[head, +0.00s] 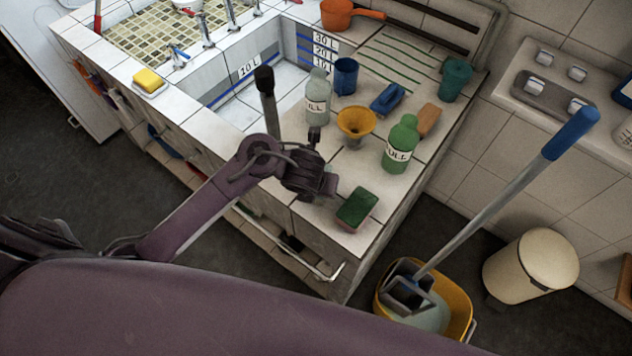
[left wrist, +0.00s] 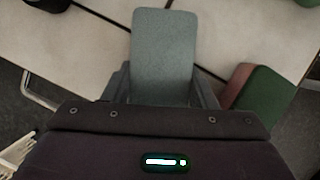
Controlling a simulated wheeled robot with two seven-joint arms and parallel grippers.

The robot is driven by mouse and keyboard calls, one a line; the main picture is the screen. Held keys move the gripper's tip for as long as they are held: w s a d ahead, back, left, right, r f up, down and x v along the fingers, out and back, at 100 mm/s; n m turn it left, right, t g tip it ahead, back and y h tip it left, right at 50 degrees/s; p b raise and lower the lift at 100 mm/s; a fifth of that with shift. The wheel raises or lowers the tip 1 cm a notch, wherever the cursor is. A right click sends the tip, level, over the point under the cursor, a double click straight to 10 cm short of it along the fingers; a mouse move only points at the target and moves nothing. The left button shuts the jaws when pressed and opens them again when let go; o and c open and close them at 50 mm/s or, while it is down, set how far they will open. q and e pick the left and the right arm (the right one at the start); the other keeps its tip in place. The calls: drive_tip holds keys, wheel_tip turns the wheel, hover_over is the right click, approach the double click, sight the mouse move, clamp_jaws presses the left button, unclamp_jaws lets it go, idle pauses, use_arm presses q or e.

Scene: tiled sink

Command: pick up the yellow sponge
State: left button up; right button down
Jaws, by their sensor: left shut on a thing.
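In the left wrist view, my left gripper (left wrist: 162,88) is shut on a grey-green block (left wrist: 165,50) with rounded corners. That block cannot be made out in the head view. A green and red sponge (head: 357,208) lies on the counter beside my left gripper, and it also shows in the left wrist view (left wrist: 262,98). My right gripper is not in view.
A clear bottle (head: 317,98), yellow funnel (head: 355,122), green bottle (head: 400,147), blue cup (head: 345,76) and blue brush (head: 387,98) crowd the counter. A dark-topped upright handle (head: 265,95) stands at the sink front. A yellow mop bucket (head: 455,300) is on the floor.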

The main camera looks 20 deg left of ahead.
use_arm(q)
drive_tip(key=shift+r, duration=0.1)
wheel_tip(320, 180, up, 20)
drive_tip(key=p, duration=1.6)
drive_tip(key=o, duration=0.5)
drive_tip(key=c, duration=0.4)
drive_tip(key=shift+o, duration=0.2)
